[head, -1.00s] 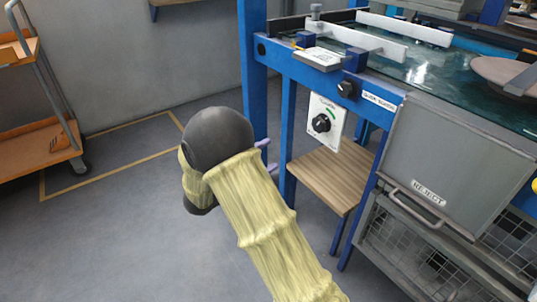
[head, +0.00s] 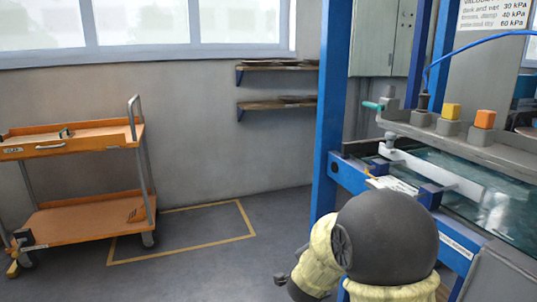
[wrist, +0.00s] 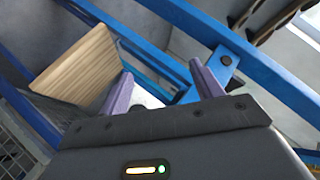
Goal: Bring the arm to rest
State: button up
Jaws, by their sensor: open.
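My gripper (wrist: 162,90) shows in the wrist view with its two purple fingers spread well apart and nothing between them. In the head view my arm, with a dark rounded joint and a pale yellow cover, stands at the lower right in front of the blue frame (head: 331,110); the gripper's fingers are hidden there.
An orange trolley (head: 85,218) stands at the left. A yellow-marked floor area (head: 190,232) is empty. Wall shelves (head: 275,103) hang at the back. The machine's wet bed (head: 470,172) and a row of knobs (head: 452,111) are at the right.

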jog(key=s+d+r+n+g+y+p, duration=0.15)
jog(key=s+n+g+p, duration=0.45)
jog(key=s, duration=0.6)
jog(key=s+r+n+g+y+p, duration=0.25)
jog(key=s+n, duration=0.55)
jog(key=s, duration=0.5)
notch_tip(320, 180, up, 37)
jog(key=p, duration=3.6)
jog(key=shift+w+g, duration=0.4)
jog(key=shift+g, duration=0.05)
jog(key=shift+f, duration=0.15)
